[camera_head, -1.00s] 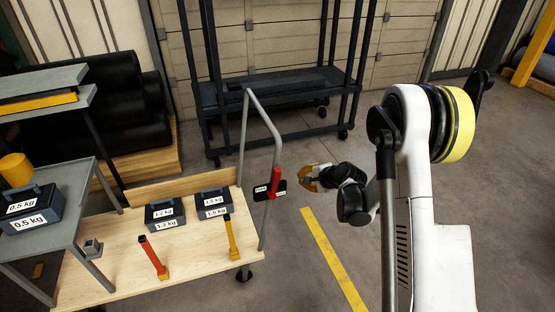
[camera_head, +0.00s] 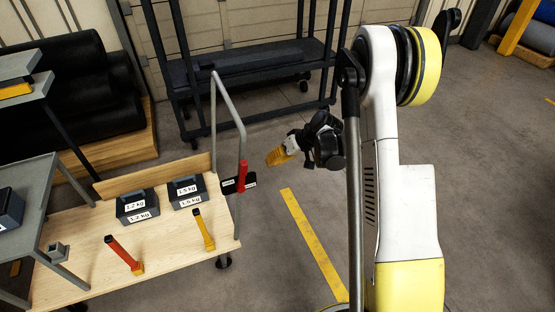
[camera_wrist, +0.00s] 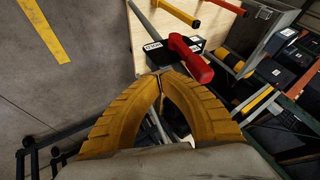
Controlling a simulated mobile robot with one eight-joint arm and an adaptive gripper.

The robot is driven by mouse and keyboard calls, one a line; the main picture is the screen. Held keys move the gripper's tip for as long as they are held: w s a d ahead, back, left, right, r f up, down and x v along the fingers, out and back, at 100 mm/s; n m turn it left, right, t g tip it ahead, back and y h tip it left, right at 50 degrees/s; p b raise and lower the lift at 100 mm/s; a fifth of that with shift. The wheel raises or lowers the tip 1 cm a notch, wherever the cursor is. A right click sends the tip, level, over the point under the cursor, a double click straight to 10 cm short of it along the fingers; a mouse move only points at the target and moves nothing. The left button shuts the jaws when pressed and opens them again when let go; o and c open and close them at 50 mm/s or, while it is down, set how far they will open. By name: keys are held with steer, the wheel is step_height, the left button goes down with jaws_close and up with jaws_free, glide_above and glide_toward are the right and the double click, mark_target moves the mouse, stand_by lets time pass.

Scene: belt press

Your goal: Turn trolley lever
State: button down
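The trolley lever (camera_head: 242,176) is a red handle on a small black plate with white labels, fixed to the grey push bar (camera_head: 213,110) of the trolley. It stands upright in the head view. In the wrist view the red lever (camera_wrist: 192,58) is just beyond my fingertips, slightly right of centre. My gripper (camera_head: 270,160) is right of the lever in the head view, apart from it and pointing toward it. Its yellow fingers (camera_wrist: 160,76) meet at the tips with nothing visible between them. The trolley deck (camera_head: 180,250) is light wood.
On the deck stand dark weight boxes (camera_head: 137,206), a red-orange handle (camera_head: 124,254) and a yellow handle (camera_head: 204,229). A grey table (camera_head: 62,190) is at the left. A dark rack (camera_head: 245,70) stands behind. The floor around the yellow line (camera_head: 315,245) is clear.

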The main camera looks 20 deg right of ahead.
mark_target(248, 165)
steer(key=w+a+f+b, duration=0.1)
steer(key=a+f+b, duration=0.1)
steer(key=a, duration=0.4)
steer(key=shift+w, duration=0.3)
steer(key=shift+a+r+h, duration=0.25)
steer(key=shift+a+h, duration=0.05)
steer(key=shift+a, duration=0.25)
steer(key=shift+a+r+h, duration=0.2)
steer(key=shift+a+h, duration=0.1)
steer(key=shift+a, duration=0.25)
steer(key=shift+d, duration=0.1)
